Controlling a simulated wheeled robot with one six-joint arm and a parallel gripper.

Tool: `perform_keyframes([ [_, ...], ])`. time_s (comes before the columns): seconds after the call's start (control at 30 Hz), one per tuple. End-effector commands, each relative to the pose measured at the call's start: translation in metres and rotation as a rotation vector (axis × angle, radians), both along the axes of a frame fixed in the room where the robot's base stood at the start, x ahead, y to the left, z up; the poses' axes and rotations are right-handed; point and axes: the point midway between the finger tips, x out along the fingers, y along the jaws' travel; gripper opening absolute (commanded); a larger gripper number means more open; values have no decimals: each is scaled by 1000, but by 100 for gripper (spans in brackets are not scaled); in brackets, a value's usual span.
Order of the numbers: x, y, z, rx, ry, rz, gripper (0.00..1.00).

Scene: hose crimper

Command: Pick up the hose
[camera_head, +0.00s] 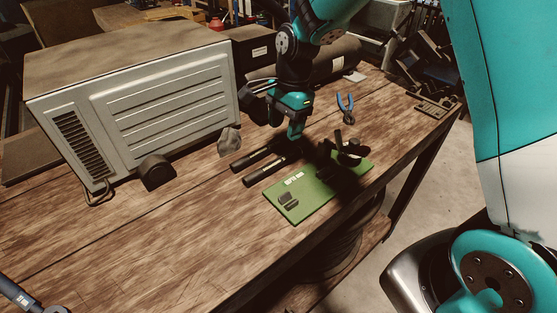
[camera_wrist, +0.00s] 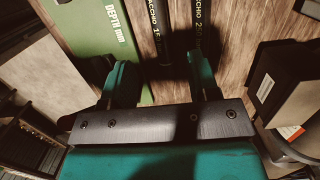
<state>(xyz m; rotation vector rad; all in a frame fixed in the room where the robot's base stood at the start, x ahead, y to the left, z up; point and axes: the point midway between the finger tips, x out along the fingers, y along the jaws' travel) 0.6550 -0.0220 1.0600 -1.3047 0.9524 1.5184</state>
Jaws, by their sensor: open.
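Two black hoses lie side by side on the wooden bench: a farther hose (camera_head: 249,159) and a nearer hose (camera_head: 264,173). In the wrist view, one labelled hose (camera_wrist: 155,35) runs up the picture between the finger lines, and the other (camera_wrist: 202,25) lies in line with the right finger. My gripper (camera_head: 295,132) points down over the right ends of the hoses in the head view. In the wrist view, my gripper (camera_wrist: 162,75) shows two teal fingers spread apart with nothing held between them. The height over the hoses is hard to tell.
A green depth board (camera_head: 293,205) lies close to the nearer hose and also shows in the wrist view (camera_wrist: 95,30). A large beige machine (camera_head: 165,95) stands left of the hoses. Blue-handled pliers (camera_head: 346,107) lie behind. The front left bench is mostly clear.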

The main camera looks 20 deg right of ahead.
Motion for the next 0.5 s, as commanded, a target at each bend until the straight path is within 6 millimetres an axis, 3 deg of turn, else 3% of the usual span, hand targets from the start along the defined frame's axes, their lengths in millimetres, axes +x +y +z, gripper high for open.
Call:
perform_keyframes([
  [0.2,-2,6,-35,-1,3,2,55],
  [0.5,-6,14,-61,0,5,4,55],
])
